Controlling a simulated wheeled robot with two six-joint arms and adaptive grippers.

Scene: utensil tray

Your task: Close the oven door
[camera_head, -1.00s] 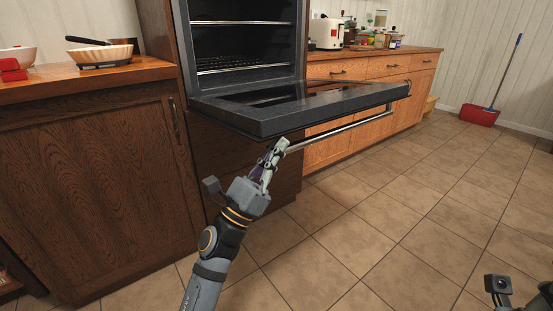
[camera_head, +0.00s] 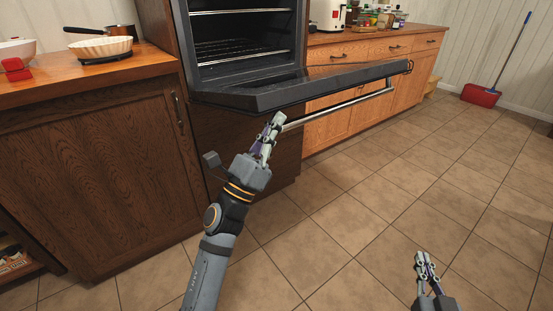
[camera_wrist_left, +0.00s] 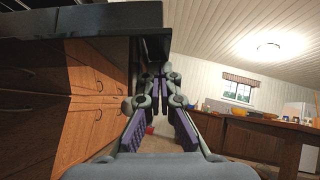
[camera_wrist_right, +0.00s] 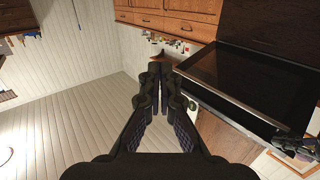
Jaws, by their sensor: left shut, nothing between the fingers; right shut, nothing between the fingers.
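The oven (camera_head: 240,45) stands with its dark door (camera_head: 300,85) swung down and open, jutting out over the floor and tilted a little upward. A metal bar handle (camera_head: 345,108) runs along the door's outer side. My left gripper (camera_head: 276,122) is shut and empty, just under the door's left end beside the handle's near end; I cannot tell whether it touches. The door's edge also shows in the left wrist view (camera_wrist_left: 110,17). My right gripper (camera_head: 425,262) is shut and empty, low over the floor at right, apart from the door. The right wrist view also shows the door (camera_wrist_right: 255,80).
A wooden cabinet (camera_head: 100,180) with a counter holding a pan (camera_head: 100,47) stands left of the oven. Drawers and a counter (camera_head: 385,40) continue to the right. The tiled floor (camera_head: 400,180) in front is clear. A red dustpan (camera_head: 481,95) stands by the far wall.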

